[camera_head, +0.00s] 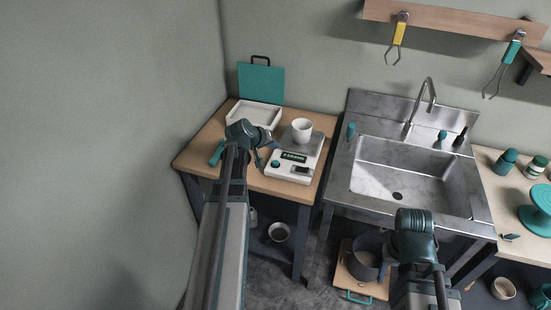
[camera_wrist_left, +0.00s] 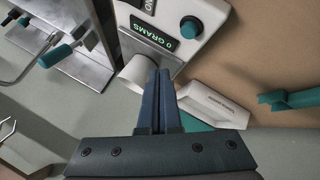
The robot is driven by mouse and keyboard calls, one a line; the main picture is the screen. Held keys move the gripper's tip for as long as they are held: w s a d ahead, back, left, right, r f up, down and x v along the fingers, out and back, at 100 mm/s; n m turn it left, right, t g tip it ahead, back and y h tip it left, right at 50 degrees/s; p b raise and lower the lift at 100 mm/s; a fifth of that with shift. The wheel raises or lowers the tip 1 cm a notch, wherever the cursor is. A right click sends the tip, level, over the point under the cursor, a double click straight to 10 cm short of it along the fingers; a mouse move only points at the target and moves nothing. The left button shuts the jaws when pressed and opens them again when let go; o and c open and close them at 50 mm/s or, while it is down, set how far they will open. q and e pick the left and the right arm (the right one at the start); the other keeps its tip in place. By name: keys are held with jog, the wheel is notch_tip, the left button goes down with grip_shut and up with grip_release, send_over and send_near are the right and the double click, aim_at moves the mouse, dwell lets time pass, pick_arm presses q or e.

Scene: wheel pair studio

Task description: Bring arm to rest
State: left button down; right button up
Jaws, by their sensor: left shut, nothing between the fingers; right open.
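My left arm reaches up from the bottom of the head view, with its gripper (camera_head: 259,158) at the wooden table, left of the white scale (camera_head: 289,174). In the left wrist view the two dark fingers of the left gripper (camera_wrist_left: 159,78) lie together, shut and empty. Beyond them are the white cup (camera_wrist_left: 135,74) and the scale (camera_wrist_left: 190,54), whose display reads 0 GRAMS. My right arm's dark teal wrist (camera_head: 414,236) is in front of the sink at the lower right. The right gripper's fingers are hidden from the head camera.
The cup (camera_head: 302,130) stands at the back of the scale. A white tray (camera_head: 234,120) and teal board (camera_head: 261,84) are behind it. The steel sink (camera_head: 365,188) is to the right, with a pot (camera_head: 362,265) below. A teal-handled tool (camera_head: 217,153) lies at the table's left.

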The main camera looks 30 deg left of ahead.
dwell(0.7)
pick_arm(q)
jog(key=s+d+f+m+g+h, duration=0.1)
jog(key=s+d+f+m+g, duration=0.15)
jog(key=d, duration=0.85)
jog(key=s+d+f+m+g+h, duration=0.1)
jog(key=s+d+f+m+g, duration=0.15)
jog(key=d, duration=0.75)
jog(key=s+d+m+g+y, duration=0.4)
jog(key=s+d+m, duration=0.2)
jog(key=s+d, duration=1)
jog(key=shift+s+d+f+m+g+p, duration=0.3)
jog(key=shift+f+m+p, duration=0.05)
jog(key=shift+f+m, duration=0.05)
